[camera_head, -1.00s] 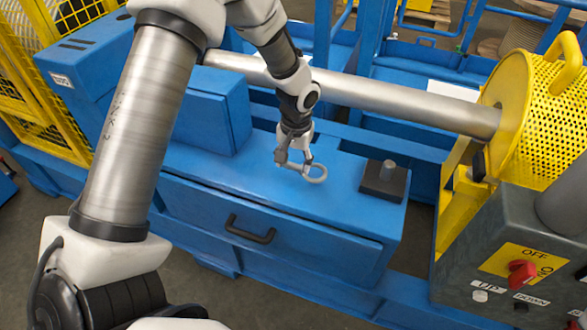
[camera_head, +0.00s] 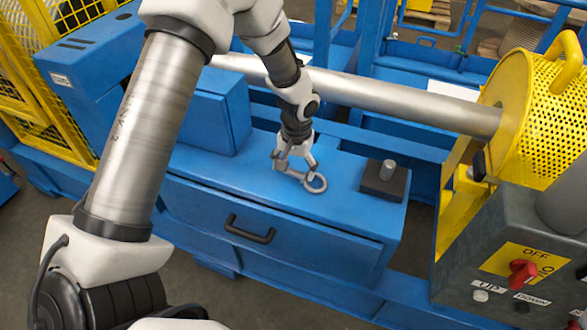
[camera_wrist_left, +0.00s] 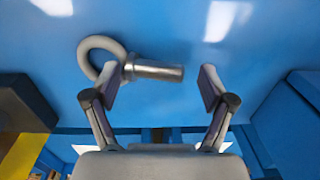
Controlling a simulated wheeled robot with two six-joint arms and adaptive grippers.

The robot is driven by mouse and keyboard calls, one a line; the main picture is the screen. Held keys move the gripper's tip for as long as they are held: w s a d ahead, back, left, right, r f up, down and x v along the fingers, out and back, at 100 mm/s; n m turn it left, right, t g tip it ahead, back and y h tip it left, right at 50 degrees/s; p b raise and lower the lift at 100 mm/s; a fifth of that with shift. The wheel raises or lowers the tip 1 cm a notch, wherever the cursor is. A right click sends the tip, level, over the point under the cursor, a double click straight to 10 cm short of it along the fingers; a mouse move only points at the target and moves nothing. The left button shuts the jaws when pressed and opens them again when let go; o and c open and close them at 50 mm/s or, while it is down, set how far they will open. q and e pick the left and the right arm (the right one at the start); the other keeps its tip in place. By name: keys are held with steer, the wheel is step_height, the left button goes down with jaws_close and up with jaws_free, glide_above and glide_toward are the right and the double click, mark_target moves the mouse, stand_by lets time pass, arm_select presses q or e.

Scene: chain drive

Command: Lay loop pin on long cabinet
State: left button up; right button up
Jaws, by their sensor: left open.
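The loop pin (camera_head: 315,183), a grey metal ring with a short shank, lies on the blue top of the long cabinet (camera_head: 235,178). My left gripper (camera_head: 295,167) is just above it, pointing down, with its fingers spread. In the left wrist view the pin (camera_wrist_left: 155,70) lies sideways on the blue surface (camera_wrist_left: 265,50). Its ring is at the left, by one finger, and its shank points into the gap of the open left gripper (camera_wrist_left: 160,82). The other finger is clear of the shank. My right gripper is not in view.
A dark block with an upright metal peg (camera_head: 385,178) stands on the cabinet's right end. A blue box (camera_head: 212,112) stands to the left. A long metal roller (camera_head: 400,103) runs behind the arm. A grey control box (camera_head: 510,262) is at the right.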

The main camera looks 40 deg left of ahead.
mark_target(296, 171)
arm_select(q)
step_height(296, 171, up, 12)
steer(key=p, duration=0.1)
steer(key=shift+d+f, duration=0.15)
steer(key=shift+d, duration=0.15)
